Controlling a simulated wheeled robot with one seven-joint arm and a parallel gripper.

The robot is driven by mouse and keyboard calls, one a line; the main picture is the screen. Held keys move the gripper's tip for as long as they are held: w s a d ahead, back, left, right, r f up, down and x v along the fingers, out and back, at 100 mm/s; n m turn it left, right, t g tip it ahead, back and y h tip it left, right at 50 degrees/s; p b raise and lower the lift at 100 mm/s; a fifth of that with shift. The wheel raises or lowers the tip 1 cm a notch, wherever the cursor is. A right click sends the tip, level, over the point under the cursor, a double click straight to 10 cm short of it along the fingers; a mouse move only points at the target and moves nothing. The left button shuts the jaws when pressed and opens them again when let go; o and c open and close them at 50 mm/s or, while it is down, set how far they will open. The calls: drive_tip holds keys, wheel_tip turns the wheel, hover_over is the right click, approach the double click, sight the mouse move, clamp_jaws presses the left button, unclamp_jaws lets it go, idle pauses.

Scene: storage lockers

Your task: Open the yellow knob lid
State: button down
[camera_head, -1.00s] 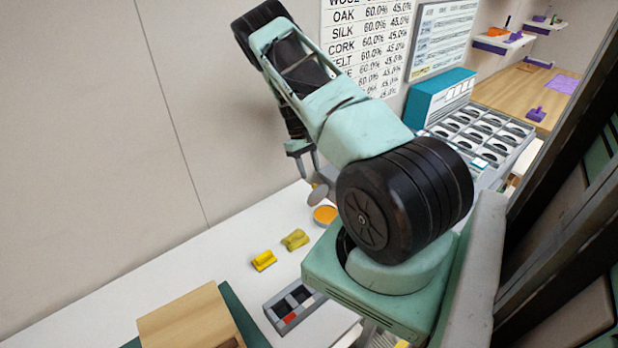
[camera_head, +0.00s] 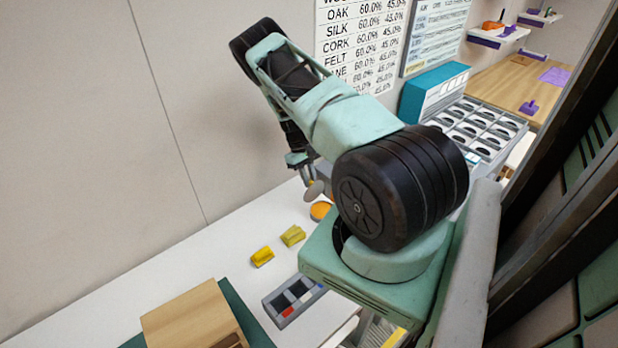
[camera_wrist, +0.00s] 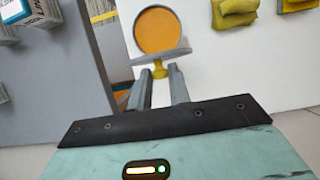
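The lid is a grey disc (camera_head: 315,190) with a yellow knob (camera_wrist: 159,69). It is tilted up off the round orange-filled opening (camera_wrist: 160,30), which also shows in the head view (camera_head: 320,210). In the wrist view the lid (camera_wrist: 160,55) is seen nearly edge-on, below the opening in the picture. My gripper (camera_wrist: 159,74) has its fingers on both sides of the knob and appears shut on it. In the head view my gripper is small and partly hidden by my arm.
A grey slotted tray (camera_head: 293,299) and a wooden box (camera_head: 190,318) are nearer. A teal box (camera_head: 435,90) stands behind, near the wall.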

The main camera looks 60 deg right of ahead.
drive_tip(key=w+b, duration=0.1)
drive_tip(key=b, duration=0.2)
drive_tip(key=w+f+b, duration=0.1)
drive_tip(key=b, duration=0.1)
drive_tip(key=shift+w+d+b, duration=0.3)
drive_tip(key=shift+d, duration=0.1)
drive_tip(key=shift+r, duration=0.1)
drive_tip(key=c, duration=1.3)
unclamp_jaws()
wheel_tip(320, 180, up, 10)
drive_tip(key=b, duration=0.3)
drive_tip(key=shift+b, duration=0.4)
